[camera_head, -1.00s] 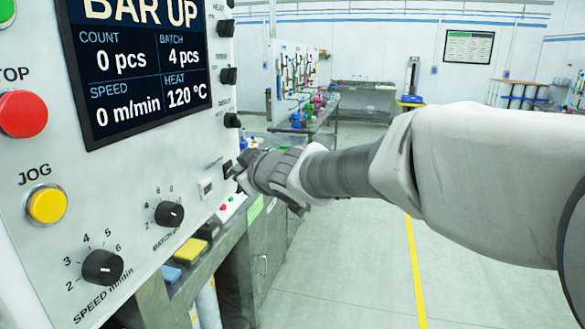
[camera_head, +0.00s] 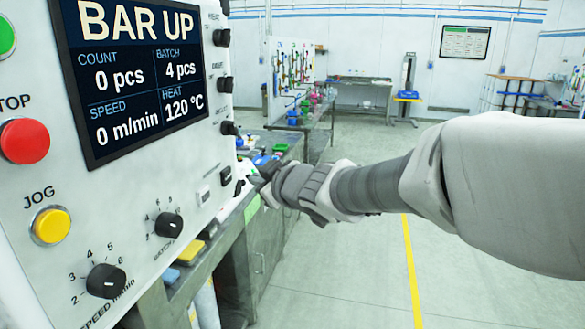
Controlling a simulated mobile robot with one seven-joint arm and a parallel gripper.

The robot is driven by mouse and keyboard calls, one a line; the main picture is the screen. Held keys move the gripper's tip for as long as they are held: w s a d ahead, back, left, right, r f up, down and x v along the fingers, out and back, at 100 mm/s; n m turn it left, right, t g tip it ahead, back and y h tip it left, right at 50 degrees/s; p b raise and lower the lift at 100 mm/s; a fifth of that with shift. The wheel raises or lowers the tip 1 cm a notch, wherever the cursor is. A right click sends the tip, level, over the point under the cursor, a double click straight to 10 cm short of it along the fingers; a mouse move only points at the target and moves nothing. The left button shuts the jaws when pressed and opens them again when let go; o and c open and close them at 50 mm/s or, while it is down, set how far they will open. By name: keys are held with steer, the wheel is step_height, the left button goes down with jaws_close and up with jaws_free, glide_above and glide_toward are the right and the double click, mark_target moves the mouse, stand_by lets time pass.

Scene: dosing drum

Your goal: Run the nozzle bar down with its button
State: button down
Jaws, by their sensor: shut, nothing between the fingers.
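The control panel (camera_head: 130,190) fills the left side, seen at a slant. Its screen (camera_head: 135,75) reads BAR UP, with count 0 pcs, batch 4 pcs, speed 0 m/min and heat 120 °C. Several black controls run down the panel's right edge, among them a low one (camera_head: 226,176); their labels are too small to read, so I cannot tell which button works the nozzle bar. My gripper (camera_head: 258,181) is just right of the panel's lower right edge, shut and empty, apparently clear of the controls. Its fingertips are small and partly hidden by its own body. The nozzle bar is not identifiable.
A red STOP button (camera_head: 25,141), a yellow JOG button (camera_head: 51,226), a speed knob (camera_head: 106,281) and a batch knob (camera_head: 168,224) sit on the panel. A grey bench (camera_head: 285,180) stands behind my gripper. Floor to the right is open.

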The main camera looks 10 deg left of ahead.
steer(key=shift+s+d+p, duration=0.1)
steer(key=shift+d+p, duration=0.25)
steer(key=shift+d, duration=0.65)
steer(key=s+d+m+h, duration=0.3)
steer(key=d+m+h, duration=0.1)
steer(key=d, duration=0.7)
steer(key=s+d+m+h, duration=0.3)
steer(key=d+m+h, duration=0.15)
steer(key=d, duration=0.65)
steer(key=s+d+f+m+g, duration=0.2)
steer(key=s+d+f, duration=0.1)
steer(key=s, duration=0.7)
steer(key=s+d+f+m+g+h, duration=0.1)
steer(key=s+d+f+m+g, duration=0.2)
steer(key=s, duration=0.6)
step_height(320, 180, down, 2)
steer(key=shift+s+d, duration=0.35)
steer(key=shift+d, duration=0.45)
